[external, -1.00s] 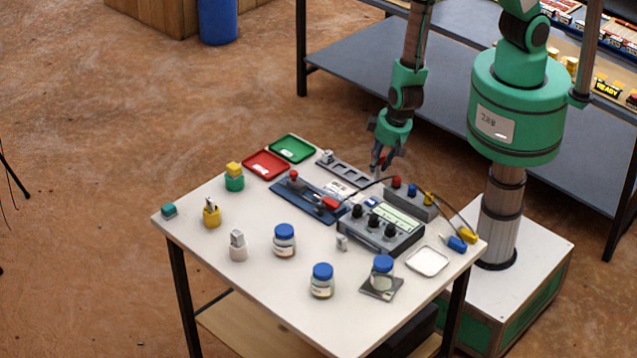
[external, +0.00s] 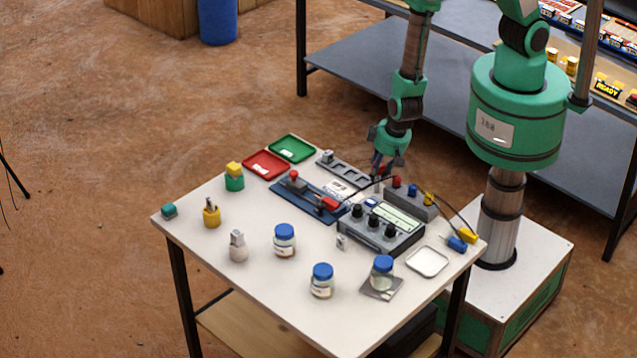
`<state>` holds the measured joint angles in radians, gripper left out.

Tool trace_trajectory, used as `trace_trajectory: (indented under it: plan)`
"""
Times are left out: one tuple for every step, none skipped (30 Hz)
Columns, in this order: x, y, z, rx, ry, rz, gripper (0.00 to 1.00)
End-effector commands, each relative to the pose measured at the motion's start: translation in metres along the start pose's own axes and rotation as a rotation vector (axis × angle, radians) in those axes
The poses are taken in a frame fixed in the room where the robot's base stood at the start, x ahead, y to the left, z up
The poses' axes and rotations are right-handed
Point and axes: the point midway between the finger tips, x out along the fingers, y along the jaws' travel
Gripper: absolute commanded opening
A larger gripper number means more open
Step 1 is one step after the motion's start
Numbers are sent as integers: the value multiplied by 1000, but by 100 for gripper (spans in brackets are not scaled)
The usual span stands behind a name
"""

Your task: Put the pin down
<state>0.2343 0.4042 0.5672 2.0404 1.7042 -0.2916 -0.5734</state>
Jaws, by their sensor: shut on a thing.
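My gripper (external: 379,176) points down over the back right part of the white table, between the grey slotted rack and the grey terminal block. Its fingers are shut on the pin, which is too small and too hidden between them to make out. I cannot tell whether the pin touches the table. The grey slotted rack (external: 350,172) lies just left of my gripper, with a small light piece at its far end.
A blue board (external: 289,198) with red parts lies left of my gripper. The terminal block (external: 413,201) and grey meter box (external: 362,235) stand close in front, with cables. Red (external: 257,166) and green (external: 283,147) trays lie at the back. Several jars stand in front.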

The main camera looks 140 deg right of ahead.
Motion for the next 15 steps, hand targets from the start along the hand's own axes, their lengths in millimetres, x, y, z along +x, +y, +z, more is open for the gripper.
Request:
trace_trajectory:
  plan:
    - [0,0,0,0,0,0,0]
    - [1,0,0,0,0,0,0]
    - [2,0,0,0,0,0,0]
    - [2,0,1,0,0,0,0]
    - [3,0,1,0,0,0,0]
    - [3,0,1,0,0,0,32]
    - [3,0,1,0,0,0,38]
    - [3,0,1,0,0,0,44]
    - [3,0,1,0,0,0,50]
    - [3,0,1,0,0,0,50]
    - [3,0,1,0,0,0,50]
    - [3,0,1,0,0,0,50]
    - [3,0,1,0,0,0,50]
    - [3,0,1,0,0,0,50]
    - [3,0,1,0,0,0,50]
